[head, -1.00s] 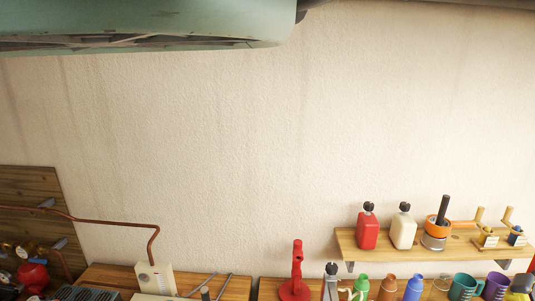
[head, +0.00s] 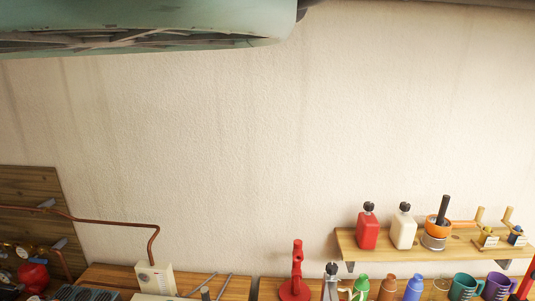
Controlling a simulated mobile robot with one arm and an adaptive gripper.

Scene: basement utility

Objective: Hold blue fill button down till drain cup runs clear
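I cannot make out the blue fill button or the drain cup in the head view. A beige box (head: 155,278) with a copper pipe (head: 110,222) running to it stands at the lower left, and no blue button can be told on it. Several cups and bottles stand along the bottom edge at the right, among them a teal mug (head: 465,287) and a purple mug (head: 497,287). I cannot tell whether any is the drain cup. My gripper is not in view.
A wooden shelf (head: 375,254) holds a red bottle (head: 368,231), a white bottle (head: 403,231) and an orange item (head: 438,226). A red stand (head: 296,272) is below. A teal body (head: 150,22) overhangs the top left. The wall (head: 220,150) is bare.

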